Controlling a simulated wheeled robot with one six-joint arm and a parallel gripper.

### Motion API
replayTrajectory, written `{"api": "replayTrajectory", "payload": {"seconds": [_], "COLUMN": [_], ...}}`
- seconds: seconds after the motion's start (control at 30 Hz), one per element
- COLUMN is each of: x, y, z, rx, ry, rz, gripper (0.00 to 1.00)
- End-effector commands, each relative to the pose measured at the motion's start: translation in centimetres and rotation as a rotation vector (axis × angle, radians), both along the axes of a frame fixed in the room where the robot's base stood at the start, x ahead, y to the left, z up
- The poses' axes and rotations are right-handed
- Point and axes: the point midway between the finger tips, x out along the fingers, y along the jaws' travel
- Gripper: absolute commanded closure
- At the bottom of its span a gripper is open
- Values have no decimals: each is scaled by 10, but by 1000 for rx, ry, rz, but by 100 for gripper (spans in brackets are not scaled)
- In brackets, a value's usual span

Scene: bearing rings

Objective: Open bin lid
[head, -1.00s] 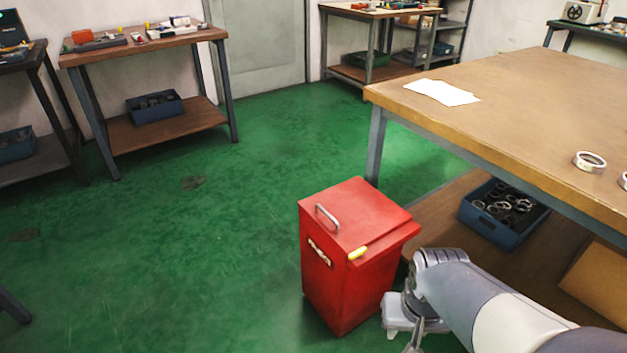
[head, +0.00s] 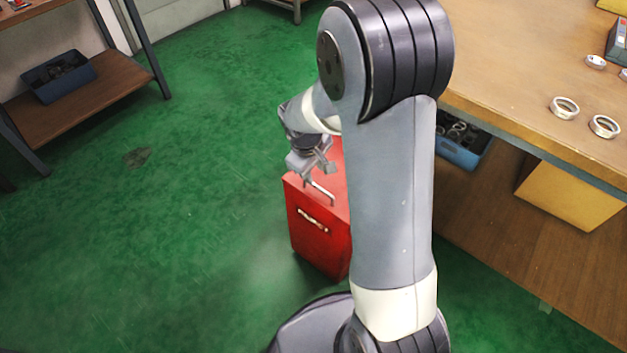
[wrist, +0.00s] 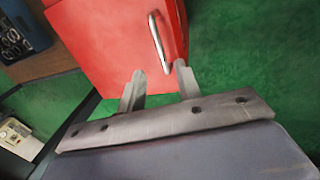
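The red bin (head: 318,232) stands on the green floor beside the workbench, partly hidden behind my arm in the head view. Its lid (wrist: 115,45) lies flat and closed, with a metal bar handle (wrist: 157,43) near one edge. The handle also shows in the head view (head: 319,191). My gripper (head: 318,172) is above the lid, close to the handle. In the wrist view my gripper (wrist: 158,78) has its two fingers apart with nothing held between them. The handle's lower end lies near the right finger; I cannot tell if they touch.
A wooden workbench (head: 510,95) with several metal rings stands at the right. Under it are a blue crate (head: 462,152) and a cardboard box (head: 570,190). Another table (head: 90,105) with a blue bin stands at the left. The floor left of the red bin is clear.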

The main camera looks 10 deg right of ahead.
Motion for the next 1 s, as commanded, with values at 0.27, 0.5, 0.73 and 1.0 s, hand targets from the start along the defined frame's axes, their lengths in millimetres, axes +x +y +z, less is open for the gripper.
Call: {"api": "replayTrajectory", "payload": {"seconds": [0.27,0.5,0.73,1.0], "x": [5,8,8,8], "y": [-8,-11,-12,-12], "z": [-54,-72,-72,-72], "rx": [1,1,1,2], "ry": [2,0,-1,-1], "rz": [-2,-3,-3,-3], "gripper": [67,67,67,85]}}
